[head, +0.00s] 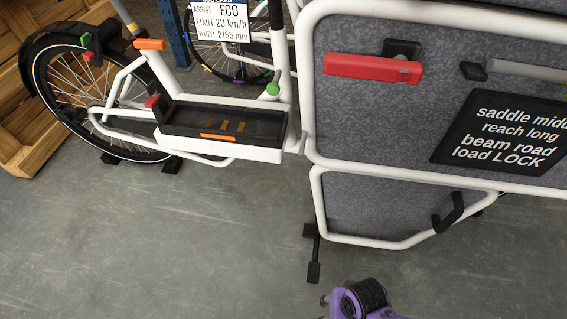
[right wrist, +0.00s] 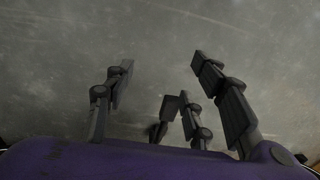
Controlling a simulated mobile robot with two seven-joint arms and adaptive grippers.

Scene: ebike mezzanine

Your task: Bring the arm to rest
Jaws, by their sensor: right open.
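My right gripper (right wrist: 160,85) shows in the right wrist view with its dark fingers spread apart over bare grey floor. It is open and nothing is between the fingers. In the head view a purple and black part of my arm (head: 362,300) shows at the bottom edge, right of the middle, over the floor and in front of the bike. Its fingertips cannot be made out there. My left gripper is in neither view.
A white cargo e-bike stands ahead, with a battery tray (head: 222,124), a rear wheel (head: 70,95) and a grey panelled box (head: 400,110) bearing a red handle (head: 372,68) and a black sign (head: 508,130). Wooden crates (head: 40,140) stand at left. The front floor (head: 160,240) is clear.

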